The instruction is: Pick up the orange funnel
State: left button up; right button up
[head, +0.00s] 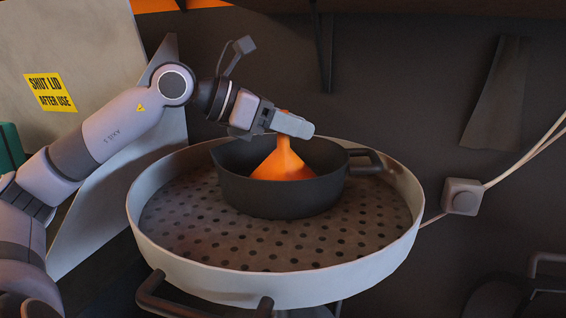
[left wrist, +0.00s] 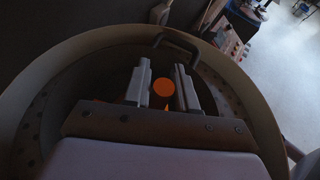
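My left gripper (head: 300,128) is at the top of the spout, above the pan. In the left wrist view the two fingers (left wrist: 163,88) are apart, and the round orange end of the funnel (left wrist: 163,87) shows between them with a gap on each side. The funnel's lower rim is hidden by the pan wall. My right gripper is in neither view.
The pan sits in a round pale basin (head: 272,282) with a perforated floor. A raised lid with a yellow sign (head: 50,92) stands at the left. A grey box with cables (head: 463,197) is on the dark wall at the right. The perforated floor in front of the pan is clear.

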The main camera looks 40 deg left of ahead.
pick_arm(q)
grip_shut()
